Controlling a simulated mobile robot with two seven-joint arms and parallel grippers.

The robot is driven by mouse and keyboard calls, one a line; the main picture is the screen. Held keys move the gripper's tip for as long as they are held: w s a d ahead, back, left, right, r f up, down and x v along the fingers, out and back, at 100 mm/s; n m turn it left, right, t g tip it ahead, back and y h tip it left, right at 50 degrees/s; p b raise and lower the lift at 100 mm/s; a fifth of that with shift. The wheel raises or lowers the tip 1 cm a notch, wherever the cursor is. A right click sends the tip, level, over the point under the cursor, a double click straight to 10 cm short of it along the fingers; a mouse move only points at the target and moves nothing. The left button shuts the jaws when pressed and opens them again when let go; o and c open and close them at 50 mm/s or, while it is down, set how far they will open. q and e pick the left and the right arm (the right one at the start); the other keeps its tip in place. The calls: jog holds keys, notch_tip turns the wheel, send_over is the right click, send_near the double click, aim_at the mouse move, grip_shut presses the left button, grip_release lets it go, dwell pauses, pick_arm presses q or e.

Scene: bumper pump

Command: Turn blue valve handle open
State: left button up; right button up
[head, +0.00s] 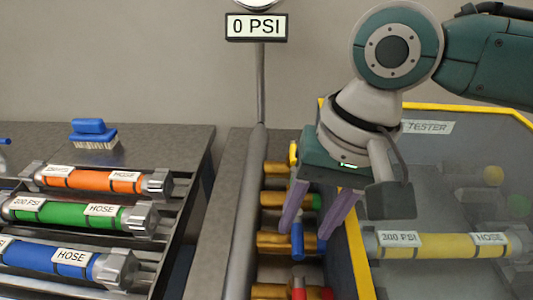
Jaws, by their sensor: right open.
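The blue valve handle (297,240) stands on a brass valve (270,241) in the row beside the grey pipe. The handle runs nearly up and down in the picture. My right gripper (304,234) comes down from above with its two purple fingers open. The fingers show on either side of the blue handle's upper part. I cannot tell whether they touch it. The left gripper is out of view.
A yellow handle (293,154) and a red handle (298,287) sit on neighbouring valves. The gauge sign (256,27) reads 0 PSI. A yellow-framed tester (354,262) holding a yellow hose (446,245) stands right. Orange, green and blue hoses (45,256) lie left.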

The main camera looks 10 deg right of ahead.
aim_at(297, 239)
jog(key=shift+w+a+f, duration=0.1)
jog(key=shift+a+f, duration=0.05)
jog(key=shift+f, duration=0.45)
jog(key=shift+a+f, duration=0.1)
jog(key=shift+f, duration=0.5)
grip_shut()
dwell(0.6)
